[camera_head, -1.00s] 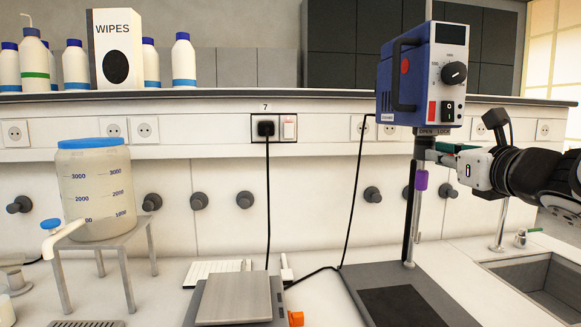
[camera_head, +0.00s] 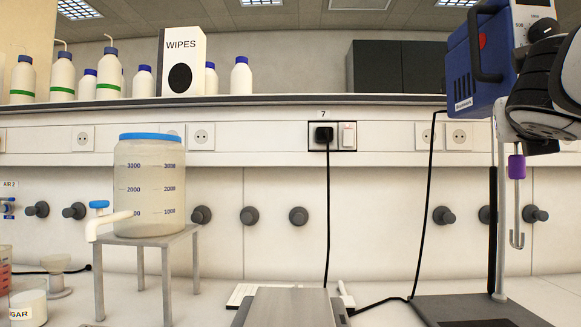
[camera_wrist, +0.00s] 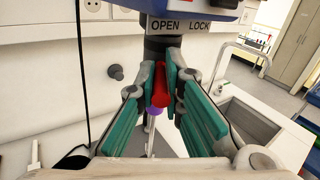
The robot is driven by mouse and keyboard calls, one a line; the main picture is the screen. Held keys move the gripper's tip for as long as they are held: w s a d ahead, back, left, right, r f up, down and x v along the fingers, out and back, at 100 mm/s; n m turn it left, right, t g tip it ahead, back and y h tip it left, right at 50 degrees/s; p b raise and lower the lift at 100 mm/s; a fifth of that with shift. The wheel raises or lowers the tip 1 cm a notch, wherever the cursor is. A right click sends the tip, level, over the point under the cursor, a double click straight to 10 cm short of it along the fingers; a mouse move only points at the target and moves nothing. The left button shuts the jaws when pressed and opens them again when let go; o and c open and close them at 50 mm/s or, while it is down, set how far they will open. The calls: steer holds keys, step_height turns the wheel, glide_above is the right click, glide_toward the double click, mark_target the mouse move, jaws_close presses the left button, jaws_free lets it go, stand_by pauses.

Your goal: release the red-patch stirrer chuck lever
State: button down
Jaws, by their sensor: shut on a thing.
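The blue overhead stirrer (camera_head: 480,62) is at the upper right in the head view, partly covered by my arm. Its underside shows in the wrist view, with a plate (camera_wrist: 182,26) reading OPEN and LOCK above the dark chuck (camera_wrist: 160,48). A red lever (camera_wrist: 160,84) points from the chuck toward the wrist camera, below the word OPEN in the picture. My gripper (camera_wrist: 160,90) has green-lined fingers and is shut on the red lever, one finger on each side. A purple sleeve (camera_wrist: 154,110) on the shaft is just below; it also shows in the head view (camera_head: 516,167).
A stirrer rod with a hooked end (camera_head: 516,238) hangs beside the dark stand post (camera_head: 493,230). A black cable (camera_head: 427,200) runs down left of the stirrer. A sink (camera_wrist: 245,120) lies to the right in the wrist view. A tapped tank (camera_head: 150,190) stands left.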

steer(key=shift+w+a+r+m+g+h+b, duration=0.15)
steer(key=shift+a+m+g+h+b, duration=0.1)
steer(key=shift+m+g+h+b, duration=0.55)
steer(key=shift+w, duration=0.1)
steer(key=c, duration=1.7)
jaws_free()
steer(key=shift+a, duration=0.1)
steer(key=v, duration=1.2)
steer(key=shift+w+a, duration=0.15)
steer(key=shift+a, duration=0.05)
